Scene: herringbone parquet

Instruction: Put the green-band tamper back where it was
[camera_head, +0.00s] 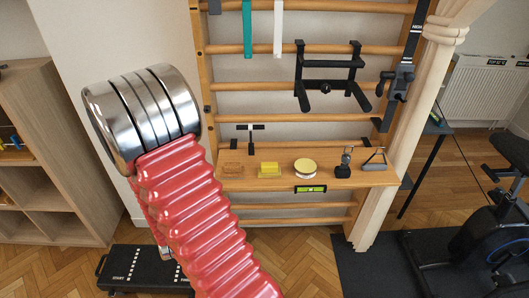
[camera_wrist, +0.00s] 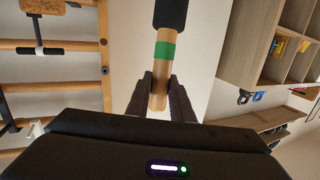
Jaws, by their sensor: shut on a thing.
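The green-band tamper shows in the wrist view, with a wooden shaft (camera_wrist: 157,95), a green band (camera_wrist: 165,50) and a black end part (camera_wrist: 170,14) cut off by the top edge. My gripper (camera_wrist: 160,92) is shut on the bare wood below the band, with one dark finger on either side. The tamper appears clear of other things there. In the head view neither my gripper nor the tamper shows; my red arm and its metal joint cover the left middle.
A wooden shelf (camera_head: 345,182) on wall bars carries a brown block (camera_head: 232,170), yellow block (camera_head: 269,170), round tin (camera_head: 305,168) and small metal items. A black handle frame (camera_head: 330,85) hangs above. A wooden cubby unit (camera_head: 40,150) stands left. A black step (camera_head: 140,270) lies on the floor.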

